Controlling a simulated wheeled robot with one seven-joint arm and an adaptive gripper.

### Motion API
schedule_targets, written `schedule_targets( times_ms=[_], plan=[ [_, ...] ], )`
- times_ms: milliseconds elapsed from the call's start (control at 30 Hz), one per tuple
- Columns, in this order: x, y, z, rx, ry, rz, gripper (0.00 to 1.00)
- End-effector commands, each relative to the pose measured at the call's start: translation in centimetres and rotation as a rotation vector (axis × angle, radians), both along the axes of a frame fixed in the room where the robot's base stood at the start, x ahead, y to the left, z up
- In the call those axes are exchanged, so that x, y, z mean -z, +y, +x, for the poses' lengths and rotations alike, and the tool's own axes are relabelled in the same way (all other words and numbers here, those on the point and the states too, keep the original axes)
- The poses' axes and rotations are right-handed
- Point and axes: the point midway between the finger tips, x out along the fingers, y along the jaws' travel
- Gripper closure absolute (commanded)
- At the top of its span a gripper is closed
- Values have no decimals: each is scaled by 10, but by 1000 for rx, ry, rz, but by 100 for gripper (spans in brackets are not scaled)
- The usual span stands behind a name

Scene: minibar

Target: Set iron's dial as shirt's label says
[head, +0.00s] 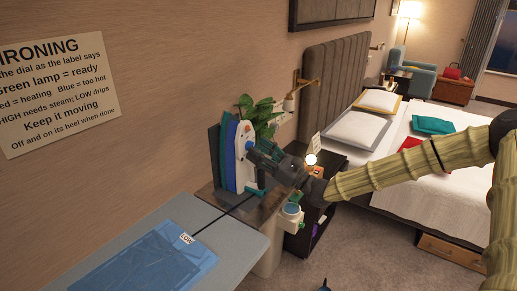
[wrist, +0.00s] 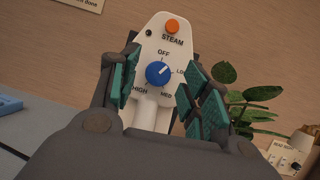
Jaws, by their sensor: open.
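The iron (head: 240,150) stands upright with its white face toward my gripper. In the wrist view the iron (wrist: 160,45) shows a blue dial (wrist: 157,73) with OFF, a partly hidden LO… mark, MED and HIGH around it. The dial's white pointer seems to aim up and right, between OFF and LO…. An orange STEAM button (wrist: 172,26) is above it. My gripper (wrist: 163,82) is open, its teal-padded fingers left and right of the dial; contact cannot be told. In the head view my gripper (head: 257,153) is close to the iron. The blue shirt (head: 140,260) has a label (head: 187,239) reading LOW.
The shirt lies on an ironing board (head: 235,238). A potted plant (head: 262,118) is just behind the iron. A cup (head: 292,210) and a bedside stand (head: 330,160) are to the right. An IRONING sign (head: 60,90) hangs on the wall.

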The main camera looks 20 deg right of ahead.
Motion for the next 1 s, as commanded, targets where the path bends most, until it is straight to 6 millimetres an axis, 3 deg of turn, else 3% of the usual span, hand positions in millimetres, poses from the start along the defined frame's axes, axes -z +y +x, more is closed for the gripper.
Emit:
schedule_targets(
  times_ms=[433, 700, 1000],
  plan=[
    [-3, 5, 5, 0, 1, 1, 53],
    [-3, 5, 5, 0, 1, 1, 97],
    [-2, 5, 4, 0, 22, 28, 97]
  ],
)
